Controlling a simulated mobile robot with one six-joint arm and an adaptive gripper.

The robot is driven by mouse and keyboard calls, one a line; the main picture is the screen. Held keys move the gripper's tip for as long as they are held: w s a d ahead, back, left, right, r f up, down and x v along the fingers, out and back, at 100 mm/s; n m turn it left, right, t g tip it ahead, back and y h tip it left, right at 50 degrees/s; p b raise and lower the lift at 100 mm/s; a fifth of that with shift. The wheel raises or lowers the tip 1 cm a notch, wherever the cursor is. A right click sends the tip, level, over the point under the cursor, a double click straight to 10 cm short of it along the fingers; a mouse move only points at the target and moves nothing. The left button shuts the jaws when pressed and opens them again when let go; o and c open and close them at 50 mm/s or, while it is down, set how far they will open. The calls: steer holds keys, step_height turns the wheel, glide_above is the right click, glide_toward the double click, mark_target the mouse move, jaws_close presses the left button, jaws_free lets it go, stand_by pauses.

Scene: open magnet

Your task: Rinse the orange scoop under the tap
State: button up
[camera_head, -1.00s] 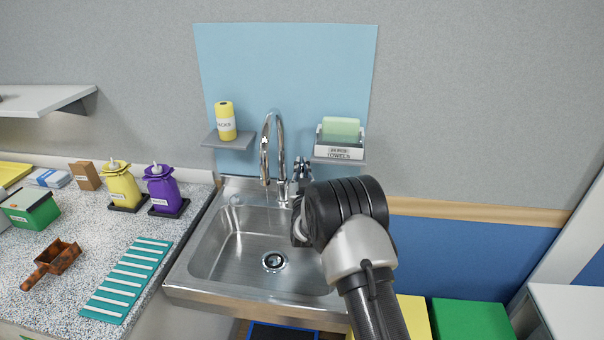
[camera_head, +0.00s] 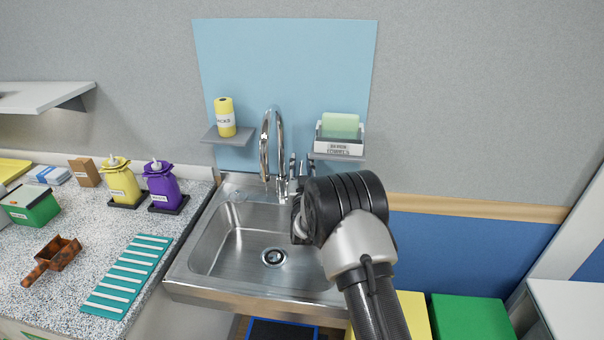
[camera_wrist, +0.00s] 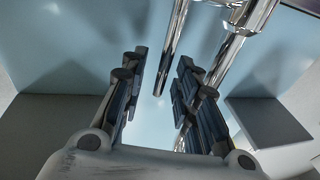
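The orange scoop (camera_head: 58,254) lies on the speckled counter at the left, its handle toward the lower left. The chrome tap (camera_head: 266,140) arches over the steel sink (camera_head: 205,245); I cannot make out running water. My gripper is up by the tap, far to the right of the scoop, largely hidden behind my wrist in the head view. The scoop is outside the wrist view.
A teal ribbed mat (camera_head: 150,256) lies between scoop and sink. Yellow (camera_head: 122,185) and purple (camera_head: 162,188) pump bottles stand behind it, with a green box (camera_head: 32,207) at far left. Small wall shelves flank the tap, holding a yellow canister (camera_head: 225,118) and a towel box (camera_head: 340,147).

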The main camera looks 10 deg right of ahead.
steer(key=s+a+f, duration=0.1)
steer(key=s, duration=1)
steer(key=shift+s+a+f, duration=0.2)
steer(key=shift+s+f, duration=0.05)
steer(key=shift+s, duration=0.05)
